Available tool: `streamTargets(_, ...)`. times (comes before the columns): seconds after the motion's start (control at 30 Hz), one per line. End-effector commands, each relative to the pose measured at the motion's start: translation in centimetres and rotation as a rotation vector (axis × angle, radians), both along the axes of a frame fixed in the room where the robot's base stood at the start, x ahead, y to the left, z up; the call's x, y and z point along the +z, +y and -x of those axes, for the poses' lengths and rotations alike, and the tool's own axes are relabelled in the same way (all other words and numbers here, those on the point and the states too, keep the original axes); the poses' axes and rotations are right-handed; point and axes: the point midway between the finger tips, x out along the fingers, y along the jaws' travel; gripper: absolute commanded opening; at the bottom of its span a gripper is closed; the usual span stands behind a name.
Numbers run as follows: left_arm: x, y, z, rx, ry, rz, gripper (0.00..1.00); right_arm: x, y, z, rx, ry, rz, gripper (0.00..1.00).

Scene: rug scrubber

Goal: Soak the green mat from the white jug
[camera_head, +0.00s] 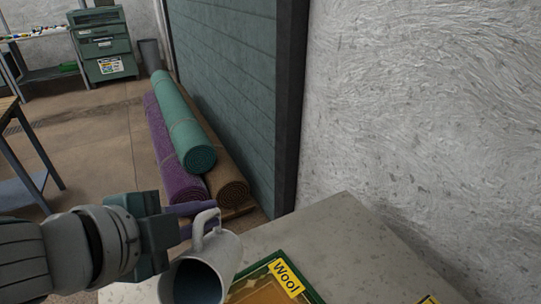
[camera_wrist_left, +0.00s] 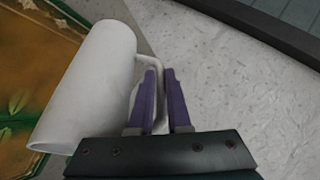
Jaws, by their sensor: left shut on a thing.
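The white jug (camera_head: 222,250) is in my left gripper (camera_head: 204,217), at the lower middle of the head view. The gripper's purple fingers are shut on the jug's handle. The jug's open mouth faces toward the camera, and its inside looks dark blue-grey; I cannot tell how much liquid it holds. In the left wrist view the jug (camera_wrist_left: 88,85) appears tilted, left of my fingers (camera_wrist_left: 161,92). The green-bordered mat with an orange-brown middle (camera_head: 316,294) lies on the table beside the jug and is partly cut off. It also shows in the wrist view (camera_wrist_left: 30,60). My right gripper is out of view.
A yellow "Wool" label (camera_head: 286,278) is at the mat's edge. The pale speckled table (camera_head: 330,235) is bare behind the mat. Rolled rugs, teal (camera_head: 180,115), purple (camera_head: 165,145) and brown (camera_head: 228,185), lie beyond it. A rough wall stands at right.

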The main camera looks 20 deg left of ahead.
Motion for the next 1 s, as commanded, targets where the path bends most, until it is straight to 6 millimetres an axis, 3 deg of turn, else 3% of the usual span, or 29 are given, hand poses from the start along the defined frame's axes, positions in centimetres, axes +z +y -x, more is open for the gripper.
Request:
streamTargets(0.07, -0.2, -0.1, 0.0, 0.000, -0.028, -0.006, 0.00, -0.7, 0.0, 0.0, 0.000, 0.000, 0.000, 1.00)
streamTargets(0.47, 0.2, 0.0, 0.0, -0.001, -0.042, -0.013, 0.00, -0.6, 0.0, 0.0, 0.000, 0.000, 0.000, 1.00)
streamTargets(0.6, -0.3, -0.2, 0.2, -0.001, -0.067, -0.021, 0.00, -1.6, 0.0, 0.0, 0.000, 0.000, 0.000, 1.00)
streamTargets(1.0, 0.1, -0.1, 0.1, -0.001, -0.076, -0.024, 0.00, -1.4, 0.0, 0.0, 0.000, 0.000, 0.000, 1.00)
